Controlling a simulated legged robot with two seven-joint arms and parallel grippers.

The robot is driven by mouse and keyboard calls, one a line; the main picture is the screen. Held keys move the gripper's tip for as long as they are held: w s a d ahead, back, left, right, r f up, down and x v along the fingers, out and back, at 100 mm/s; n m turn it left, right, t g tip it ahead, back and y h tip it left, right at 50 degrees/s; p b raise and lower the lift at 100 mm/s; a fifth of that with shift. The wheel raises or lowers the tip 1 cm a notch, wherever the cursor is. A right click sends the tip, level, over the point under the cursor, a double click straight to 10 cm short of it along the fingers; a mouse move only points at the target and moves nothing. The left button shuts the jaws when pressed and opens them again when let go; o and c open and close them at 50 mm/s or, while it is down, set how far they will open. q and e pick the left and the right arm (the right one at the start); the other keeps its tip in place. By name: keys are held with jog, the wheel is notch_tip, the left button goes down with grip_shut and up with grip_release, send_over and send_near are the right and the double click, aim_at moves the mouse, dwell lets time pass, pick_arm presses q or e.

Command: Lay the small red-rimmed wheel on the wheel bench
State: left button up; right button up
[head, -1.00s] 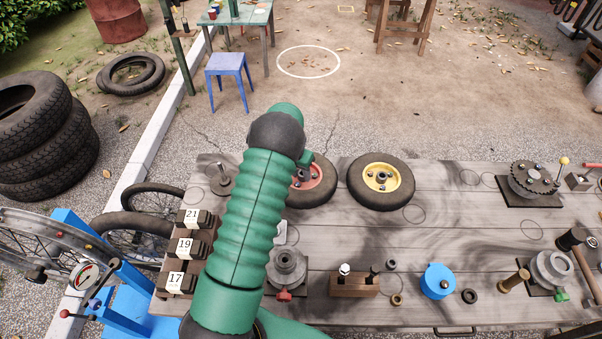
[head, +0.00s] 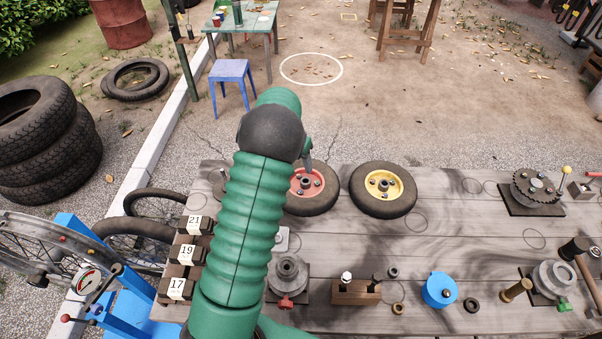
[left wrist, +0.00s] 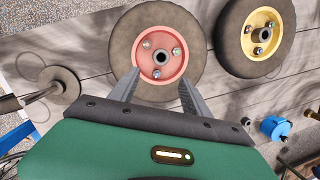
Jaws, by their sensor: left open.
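The small red-rimmed wheel (head: 320,188) lies flat near the back edge of the grey plank bench (head: 450,240), with its left part hidden behind my left arm in the head view. The left wrist view shows the wheel's red rim, hub and bolts (left wrist: 156,50) clearly. My left gripper (left wrist: 160,82) is open, with its two fingers apart over the near side of this wheel and nothing between them. In the head view one grey finger shows beside the wheel; whether it touches is unclear. My right gripper is not in view.
A yellow-rimmed wheel (head: 383,190) lies just right of the red one. Numbered blocks (head: 187,255), a grey flanged hub (head: 288,275), a wooden block with sockets (head: 356,292) and a blue round part (head: 439,290) stand nearer. Bare planks lie right of the yellow wheel.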

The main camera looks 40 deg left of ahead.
pick_arm(q)
jog(key=s+d+r+n, duration=0.1)
jog(key=s+d+n, duration=0.7)
jog(key=d+n, duration=0.5)
jog(key=s+d+r+n, duration=0.1)
jog(key=s+d+n, duration=0.8)
jog(key=d+n, duration=0.5)
jog(key=n, duration=0.5)
jog(key=shift+d+r+n, duration=0.15)
jog(key=shift+r+n, duration=0.05)
jog(key=shift+n, duration=0.2)
